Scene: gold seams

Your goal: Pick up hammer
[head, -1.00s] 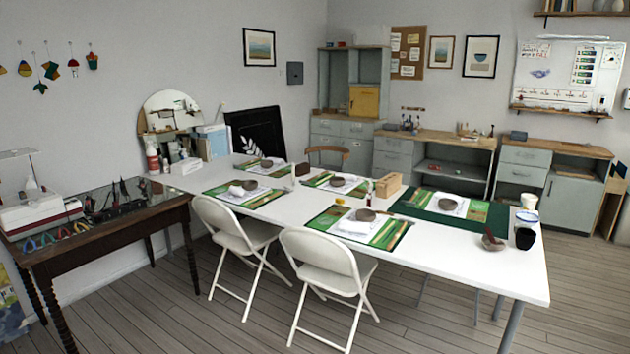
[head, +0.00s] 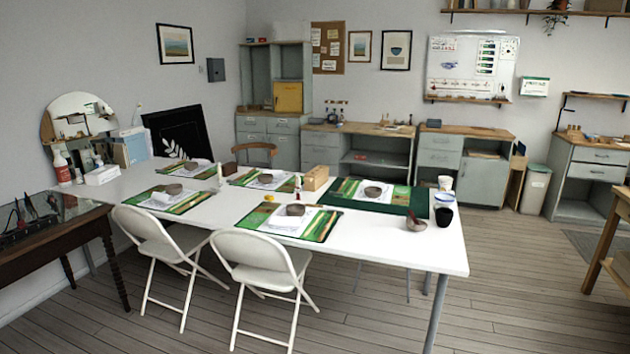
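I cannot make out a hammer in the head view. Small tools too tiny to identify stand on the wooden top of the grey workbench (head: 362,128) at the back wall. More dark tools (head: 28,220) lie on the dark wooden table (head: 50,250) at the left edge. Neither of my grippers is in view.
A long white table (head: 400,248) with green place mats and bowls fills the middle. Two white folding chairs (head: 160,240) (head: 262,268) stand at its near side. Grey cabinets (head: 468,165) line the back wall. The wooden floor (head: 535,275) on the right is open.

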